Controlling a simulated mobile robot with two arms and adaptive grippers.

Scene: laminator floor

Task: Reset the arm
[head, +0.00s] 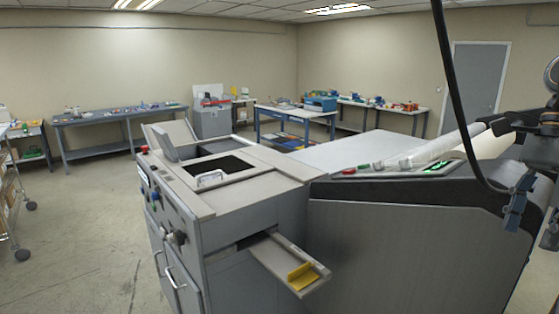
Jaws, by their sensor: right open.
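My right arm comes in at the right edge of the head view. Its gripper (518,203) hangs in front of the right end of the laminator (410,245), with blue-grey fingers that are open and empty. A black cable runs down from the top of the view to the gripper and partly crosses it. Whether the fingers touch the machine I cannot tell. My left gripper is not in view.
A grey machine cabinet (250,235) stands left of the laminator, with a small tray (275,258) holding a yellow piece (302,276). A white roll (445,147) lies on the laminator. Workbenches (120,115) line the back. A wheeled cart (12,195) stands left; floor between is clear.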

